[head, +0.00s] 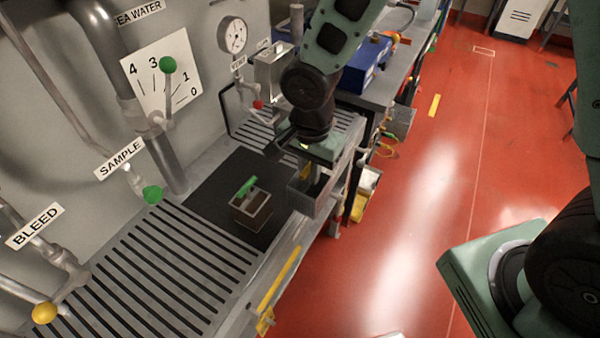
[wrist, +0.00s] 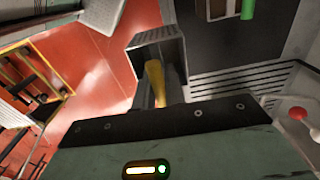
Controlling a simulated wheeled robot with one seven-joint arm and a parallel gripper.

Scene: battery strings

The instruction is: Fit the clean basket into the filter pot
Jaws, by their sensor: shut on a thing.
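My gripper (head: 318,172) points down at the right edge of the bench. In the wrist view its fingers (wrist: 158,98) are shut on a yellow handle (wrist: 154,78). The handle reaches into an open grey box (wrist: 148,47), which also shows just under my gripper in the head view (head: 313,199). I cannot tell whether the handle belongs to this box or to something inside it. A small brown-walled open box (head: 250,216) with a green handle (head: 246,187) stands upright on the dark mat, left of my gripper and apart from it. Which one is the filter pot is unclear.
Slatted grating (head: 150,270) lies in front of the dark mat (head: 215,190). Valve levers with green knobs (head: 168,65) and a yellow knob (head: 44,313) stick out from the panel on the left. A blue box (head: 368,72) stands behind my arm. Red floor is open to the right.

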